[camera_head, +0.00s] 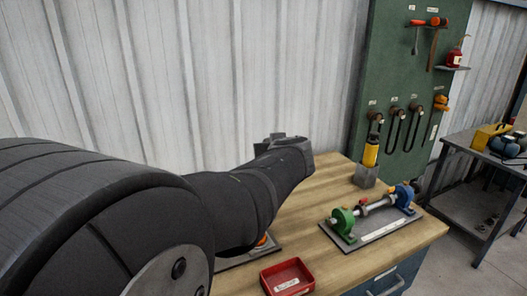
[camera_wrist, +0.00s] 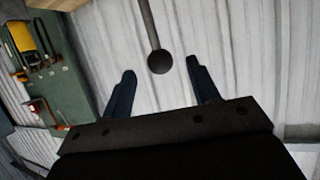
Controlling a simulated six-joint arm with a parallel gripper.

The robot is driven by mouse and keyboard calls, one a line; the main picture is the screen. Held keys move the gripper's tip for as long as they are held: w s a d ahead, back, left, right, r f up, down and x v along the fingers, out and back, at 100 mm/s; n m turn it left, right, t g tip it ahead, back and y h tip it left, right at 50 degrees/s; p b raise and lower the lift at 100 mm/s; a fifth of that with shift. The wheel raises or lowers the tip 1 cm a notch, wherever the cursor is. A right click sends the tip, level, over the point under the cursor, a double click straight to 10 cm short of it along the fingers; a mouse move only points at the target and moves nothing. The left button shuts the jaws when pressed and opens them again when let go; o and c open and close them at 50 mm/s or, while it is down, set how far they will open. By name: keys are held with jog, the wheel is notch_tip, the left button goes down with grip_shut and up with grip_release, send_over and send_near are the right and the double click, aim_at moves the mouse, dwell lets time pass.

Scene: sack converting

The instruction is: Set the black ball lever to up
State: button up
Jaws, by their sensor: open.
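The black ball (camera_wrist: 160,62) of the lever shows in the wrist view, at the end of a thin dark rod (camera_wrist: 149,22) that comes in from the top edge. My gripper (camera_wrist: 161,68) is open, with one dark finger on each side of the picture. The ball appears in the gap between the fingertips, apart from both; its depth relative to them is hard to tell. In the head view my gripper (camera_head: 284,142) is over the far part of the workbench, and my arm hides the lever.
The wooden workbench (camera_head: 325,185) holds a red tray (camera_head: 287,277), a plate fixture with green and blue clamps (camera_head: 375,222), and a yellow-handled tool in a grey block (camera_head: 366,176). A green tool board (camera_head: 395,70) stands behind at right. A metal side table (camera_head: 480,165) is farther right.

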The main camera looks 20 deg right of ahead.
jog(key=v, duration=0.7)
jog(key=shift+s+a, duration=0.2)
jog(key=shift+s, duration=0.2)
jog(key=shift+r, duration=0.1)
